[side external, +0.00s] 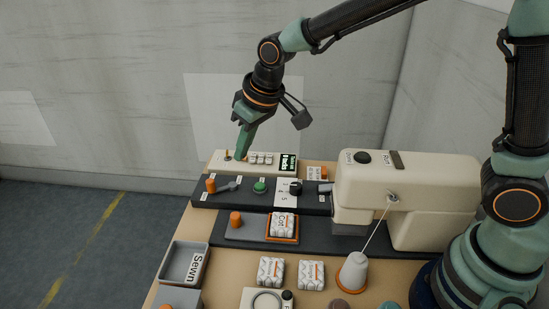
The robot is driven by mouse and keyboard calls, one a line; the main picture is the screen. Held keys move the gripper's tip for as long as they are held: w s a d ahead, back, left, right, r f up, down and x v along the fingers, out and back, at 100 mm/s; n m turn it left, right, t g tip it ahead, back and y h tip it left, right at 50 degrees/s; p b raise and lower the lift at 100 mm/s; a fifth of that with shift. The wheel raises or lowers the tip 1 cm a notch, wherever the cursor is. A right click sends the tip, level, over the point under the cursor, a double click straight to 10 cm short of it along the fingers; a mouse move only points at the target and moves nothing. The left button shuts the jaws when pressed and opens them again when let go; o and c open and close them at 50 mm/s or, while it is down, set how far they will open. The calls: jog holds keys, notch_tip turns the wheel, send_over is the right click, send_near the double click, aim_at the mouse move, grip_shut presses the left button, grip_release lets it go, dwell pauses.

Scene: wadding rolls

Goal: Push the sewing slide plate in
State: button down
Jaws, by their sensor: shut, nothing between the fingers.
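The sewing slide plate (257,231) is a grey plate with an orange knob (235,219) at its left end. It lies on the dark bed to the left of the cream sewing machine (435,190). A white packet (283,225) with dark lettering sits on it in an orange frame, left of the machine's head. My gripper (241,156) is shut and empty, pointing down at the left part of the cream switch box at the back. It is well behind the slide plate and apart from it. I cannot tell whether the fingertips touch the box.
The cream switch box (276,168) has a small display. A dark control strip (226,196) with an orange-knobbed lever and green button lies before it. In front are a grey "Sewn" bin (173,270), white packets (271,270) and a thread cone (353,272), its thread running to the machine.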

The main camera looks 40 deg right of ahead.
aim_at(245, 219)
jog(key=shift+n+g, duration=0.3)
jog(key=shift+n, duration=0.1)
jog(key=a+x, duration=0.1)
jog(key=x, duration=0.4)
jog(key=a+x, duration=0.1)
jog(key=x, duration=0.4)
jog(key=a+x, duration=0.1)
jog(key=x, duration=0.4)
jog(key=shift+w+a, duration=0.15)
jog(key=shift+a, duration=0.3)
jog(key=shift+s+d+r, duration=0.1)
jog(key=shift+s+d, duration=0.05)
jog(key=shift+s, duration=0.25)
jog(key=shift+s+d+r, duration=0.1)
jog(key=shift+s, duration=0.35)
jog(key=shift+s+d, duration=0.2)
jog(key=shift+s, duration=0.3)
jog(key=shift+s+d, duration=0.15)
jog(key=shift+s, duration=0.4)
jog(key=shift+s+d, duration=1.75)
jog(key=shift+s, duration=0.05)
jog(key=shift+w, duration=0.1)
